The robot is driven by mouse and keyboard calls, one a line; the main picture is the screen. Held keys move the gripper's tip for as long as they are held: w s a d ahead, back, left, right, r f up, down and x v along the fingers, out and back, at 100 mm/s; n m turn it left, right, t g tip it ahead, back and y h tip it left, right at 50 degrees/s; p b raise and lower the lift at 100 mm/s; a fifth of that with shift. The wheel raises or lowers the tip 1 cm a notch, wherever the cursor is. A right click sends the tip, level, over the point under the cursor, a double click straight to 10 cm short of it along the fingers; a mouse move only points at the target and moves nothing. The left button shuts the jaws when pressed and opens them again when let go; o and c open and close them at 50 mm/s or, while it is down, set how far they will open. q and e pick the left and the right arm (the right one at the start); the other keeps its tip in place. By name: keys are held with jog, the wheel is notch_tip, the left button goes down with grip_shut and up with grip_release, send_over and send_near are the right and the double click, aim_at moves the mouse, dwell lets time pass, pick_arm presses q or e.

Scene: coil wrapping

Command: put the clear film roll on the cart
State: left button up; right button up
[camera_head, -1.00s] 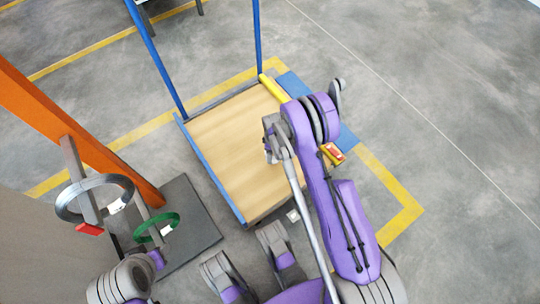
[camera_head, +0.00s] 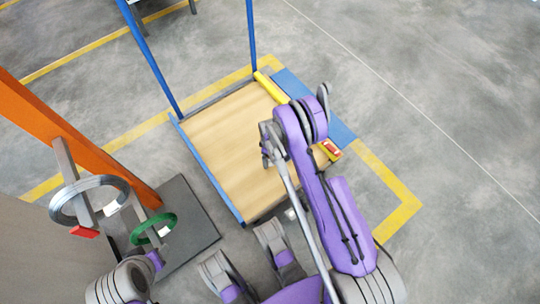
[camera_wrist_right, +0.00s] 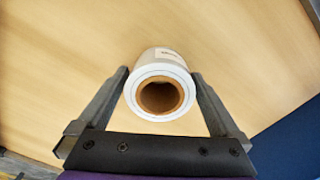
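The clear film roll (camera_wrist_right: 166,66) is a white-looking cylinder with a brown cardboard core, seen end-on in the right wrist view. The cart (camera_head: 212,168) has a wooden deck, blue edges and tall blue posts. My right gripper, seen in the head view (camera_head: 268,148), is over the deck. The roll is hidden there, and I cannot tell whether its far end touches the deck.
A yellow cylinder (camera_head: 271,88) lies at the deck's far edge. A small red and yellow item (camera_head: 330,150) is by the right side. Most of the deck is clear.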

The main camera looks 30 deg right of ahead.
jog(key=s+a+r+m+t+p, duration=0.1)
jog(key=a+r+p, duration=0.1)
jog(key=r, duration=1)
jog(key=s+a+r+p, duration=0.1)
jog(key=r, duration=1.1)
jog(key=s+a+r+m+t, duration=0.1)
jog(key=s+a+r+m, duration=0.2)
jog(key=s+r, duration=0.4)
jog(key=s+a+r+m+t, duration=0.2)
jog(key=s+a+r, duration=0.2)
jog(key=s, duration=0.9)
notch_tip(320, 180, up, 3)
jog(key=shift+s+a+r+m, duration=0.2)
jog(key=shift+a+m, duration=0.05)
jog(key=shift+m, duration=0.15)
